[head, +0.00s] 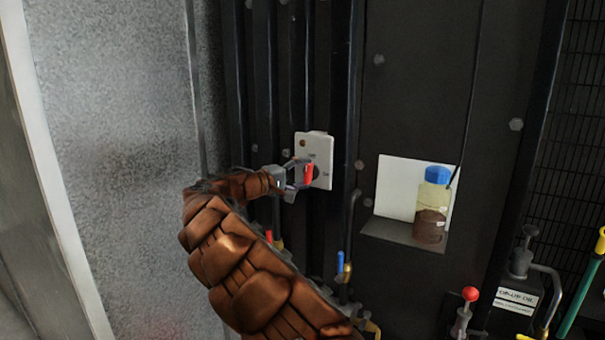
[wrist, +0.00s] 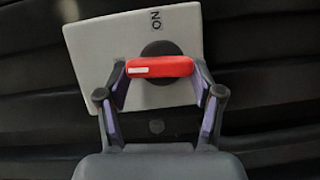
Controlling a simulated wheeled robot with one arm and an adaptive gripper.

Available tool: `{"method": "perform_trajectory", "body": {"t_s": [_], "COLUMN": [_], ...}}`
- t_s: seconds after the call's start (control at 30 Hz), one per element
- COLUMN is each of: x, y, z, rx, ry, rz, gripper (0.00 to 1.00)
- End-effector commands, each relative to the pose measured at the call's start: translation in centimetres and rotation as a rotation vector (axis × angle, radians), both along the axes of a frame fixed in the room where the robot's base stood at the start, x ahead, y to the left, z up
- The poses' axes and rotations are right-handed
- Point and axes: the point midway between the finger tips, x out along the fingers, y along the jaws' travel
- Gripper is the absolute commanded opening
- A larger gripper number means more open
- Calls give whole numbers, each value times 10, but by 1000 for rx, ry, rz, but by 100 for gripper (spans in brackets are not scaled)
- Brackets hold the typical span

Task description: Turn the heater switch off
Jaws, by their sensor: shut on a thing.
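The heater switch is a pale plate (head: 322,150) on the dark ribbed panel, with a red handle (head: 308,172) on a round black hub. In the wrist view the plate (wrist: 90,50) looks tilted, and the word "ON" shows above the hub (wrist: 160,48). The red handle (wrist: 160,67) lies across the picture there, with a small white mark near its left end. My gripper (head: 298,174) is at the switch, its fingers closed on the two ends of the red handle; it also shows in the wrist view (wrist: 160,72). Any other lettering is too small or hidden.
Right of the switch, a blue-capped bottle (head: 433,205) stands on a small shelf (head: 400,232). Below are a blue-handled valve (head: 341,265) and a red-knobbed lever (head: 470,294). A grey wall (head: 120,90) stands left of my arm.

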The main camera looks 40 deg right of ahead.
Motion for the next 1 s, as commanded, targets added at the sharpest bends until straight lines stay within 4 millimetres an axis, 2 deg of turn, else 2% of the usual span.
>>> {"method": "perform_trajectory", "body": {"t_s": [0.3, 0.8, 0.83, 1.0], "x": [0, 0, 0, 0], "y": [0, 0, 0, 0], "z": [-2, -2, -2, -2], "rx": [-27, -32, -32, -32], "ry": [96, 111, 110, 110], "rz": [-1, -1, -1, 0], "gripper": [32, 32, 70, 87]}}
